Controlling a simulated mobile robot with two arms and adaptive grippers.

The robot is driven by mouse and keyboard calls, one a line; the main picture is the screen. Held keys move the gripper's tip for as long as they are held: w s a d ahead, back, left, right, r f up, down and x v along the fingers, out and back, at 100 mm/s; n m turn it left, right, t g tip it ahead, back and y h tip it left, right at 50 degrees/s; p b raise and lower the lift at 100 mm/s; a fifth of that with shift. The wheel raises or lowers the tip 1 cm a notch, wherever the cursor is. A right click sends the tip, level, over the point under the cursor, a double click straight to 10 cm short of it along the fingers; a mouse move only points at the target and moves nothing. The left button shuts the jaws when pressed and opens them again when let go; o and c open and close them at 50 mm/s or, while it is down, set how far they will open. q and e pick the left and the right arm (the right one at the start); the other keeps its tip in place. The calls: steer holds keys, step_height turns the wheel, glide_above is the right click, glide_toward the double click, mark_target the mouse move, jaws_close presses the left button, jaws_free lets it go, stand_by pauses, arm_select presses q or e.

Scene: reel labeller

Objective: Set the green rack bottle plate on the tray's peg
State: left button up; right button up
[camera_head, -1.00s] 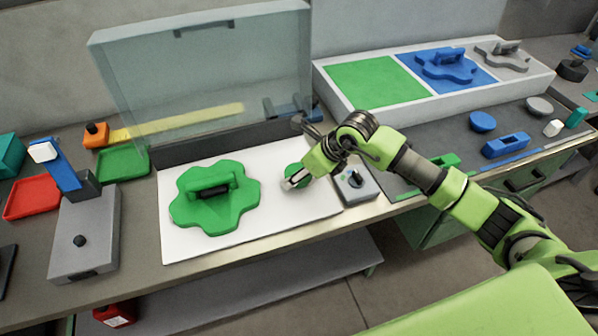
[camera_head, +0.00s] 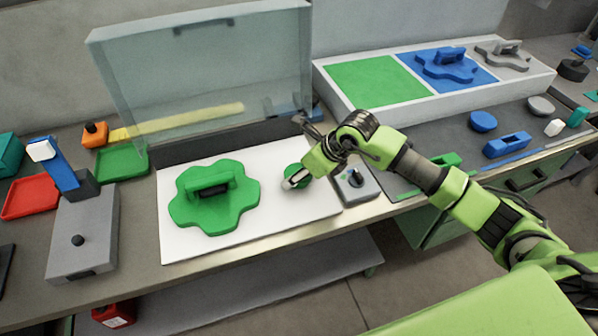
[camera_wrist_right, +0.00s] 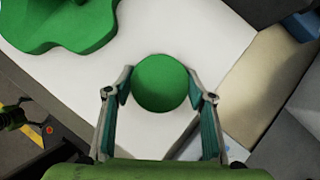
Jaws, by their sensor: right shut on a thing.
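A green lobed plate (camera_head: 222,215) with an upright handle (camera_head: 208,184) lies flat on the left part of a white board (camera_head: 270,222). Its edge also shows at the upper left of the right wrist view (camera_wrist_right: 75,28). A smaller round green piece (camera_wrist_right: 161,83) is between the two fingers of my right gripper (camera_wrist_right: 161,108), which is shut on it over the white board. In the head view this round piece (camera_head: 295,171) is partly hidden by my right gripper (camera_head: 292,183). I cannot make out a peg. My left gripper is not in view.
A raised clear lid (camera_head: 205,80) stands behind the board. A grey box with a knob (camera_head: 356,186) sits close right of my gripper. Behind, a white tray (camera_head: 375,117) has an empty green section, a blue plate (camera_head: 446,65) and a grey plate (camera_head: 503,54).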

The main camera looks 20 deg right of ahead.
mark_target(309, 178)
steer(key=shift+f+b, duration=0.4)
steer(key=shift+f, duration=0.05)
steer(key=o, duration=0.8)
steer(key=shift+o, duration=0.2)
steer(key=shift+p+v, duration=1.75)
steer(key=shift+v, duration=1.1)
steer(key=p+v, duration=0.2)
steer(key=v, duration=0.3)
steer(key=shift+d+r, duration=0.1)
steer(key=shift+r, duration=0.05)
